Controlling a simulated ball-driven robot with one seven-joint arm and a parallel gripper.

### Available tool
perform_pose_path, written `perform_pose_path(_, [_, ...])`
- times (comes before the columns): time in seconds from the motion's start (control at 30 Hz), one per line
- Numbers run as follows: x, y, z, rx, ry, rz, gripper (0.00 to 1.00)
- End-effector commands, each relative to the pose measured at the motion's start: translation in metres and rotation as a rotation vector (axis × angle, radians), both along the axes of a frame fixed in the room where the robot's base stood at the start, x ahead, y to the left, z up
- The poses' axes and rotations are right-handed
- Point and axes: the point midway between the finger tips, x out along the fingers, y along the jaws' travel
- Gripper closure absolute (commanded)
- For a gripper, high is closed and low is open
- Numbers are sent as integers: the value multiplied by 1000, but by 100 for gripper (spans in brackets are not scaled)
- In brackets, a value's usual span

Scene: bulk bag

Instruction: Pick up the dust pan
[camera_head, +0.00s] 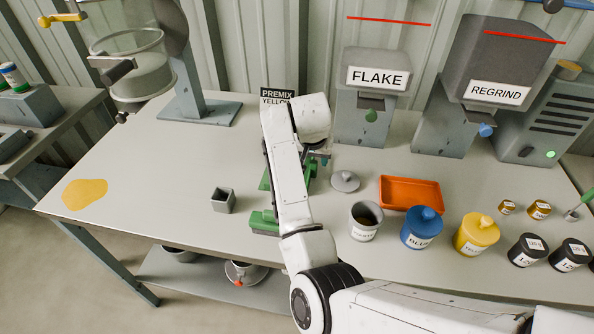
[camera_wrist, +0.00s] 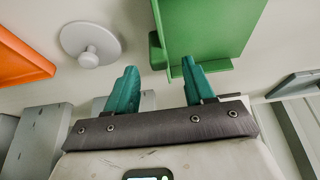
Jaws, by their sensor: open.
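The green dust pan (camera_wrist: 205,28) lies on the table and fills the upper middle of the wrist view, with a raised rim and a small green block at its left edge. In the head view my white arm covers much of it; green parts (camera_head: 265,222) show on both sides of the arm. My gripper (camera_wrist: 160,70) is open and empty, its two teal fingers apart and close to the pan's near edge in the wrist view. In the head view my gripper (camera_head: 322,158) is mostly hidden by my wrist. I cannot tell whether a finger touches the pan.
A grey knobbed lid (camera_head: 345,181) and an orange tray (camera_head: 410,193) lie right of the gripper. A grey pot (camera_head: 365,222), blue jar (camera_head: 422,228) and yellow jar (camera_head: 476,233) stand in front. The FLAKE hopper (camera_head: 377,77) stands behind. The left tabletop is mostly clear.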

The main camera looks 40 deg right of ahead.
Motion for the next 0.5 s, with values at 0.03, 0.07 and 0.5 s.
perform_pose_path(0.03, [1, -2, -6, 3, 5, 0, 47])
perform_pose_path(0.07, [2, -3, -10, 2, 4, 0, 47])
perform_pose_path(0.5, [10, -13, -40, 0, 0, -1, 47])
